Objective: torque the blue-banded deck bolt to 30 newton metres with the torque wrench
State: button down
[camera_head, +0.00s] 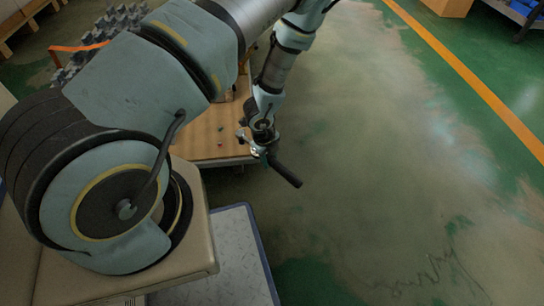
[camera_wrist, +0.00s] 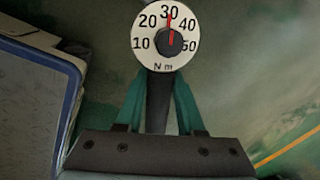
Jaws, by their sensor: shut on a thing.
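My gripper (camera_head: 262,142) is shut on the torque wrench, whose dark handle (camera_head: 285,174) points down and right in the head view. In the wrist view, the two green fingers of my gripper (camera_wrist: 159,88) stand on either side of the wrench's dark shaft (camera_wrist: 158,105). The wrench's round white dial (camera_wrist: 150,55) is marked 10 to 50 N m. Its red pointer stands at about 30. I cannot make out the blue-banded deck bolt in either view, nor whether the wrench touches anything.
A wooden-topped table (camera_head: 208,150) stands behind my gripper, with tiny red and green spots on it. Several grey blocks (camera_head: 122,20) stand at the upper left. A pale blue-edged surface (camera_head: 225,250) lies below. Open floor (camera_head: 400,150) spreads to the right.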

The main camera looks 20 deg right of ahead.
jog(key=shift+s+a+m, duration=0.2)
jog(key=shift+a+m, duration=0.1)
jog(key=shift+a, duration=0.1)
jog(key=shift+s+a+m, duration=0.2)
jog(key=shift+a+m, duration=0.25)
jog(key=shift+a, duration=0.15)
jog(key=shift+s+a+m, duration=0.15)
jog(key=shift+a+m, duration=0.3)
jog(key=shift+a, duration=0.1)
jog(key=shift+s+a+m+g+p, duration=0.15)
jog(key=shift+a+m+p, duration=0.15)
jog(key=shift+a+m, duration=0.3)
jog(key=shift+s+a+m+g+p, duration=0.15)
jog(key=shift+a+m+p, duration=0.2)
jog(key=shift+a, duration=0.3)
jog(key=shift+w, duration=0.1)
jog(key=shift+w+d+n, duration=0.2)
jog(key=shift+d+n, duration=0.75)
jog(key=shift+d, duration=0.25)
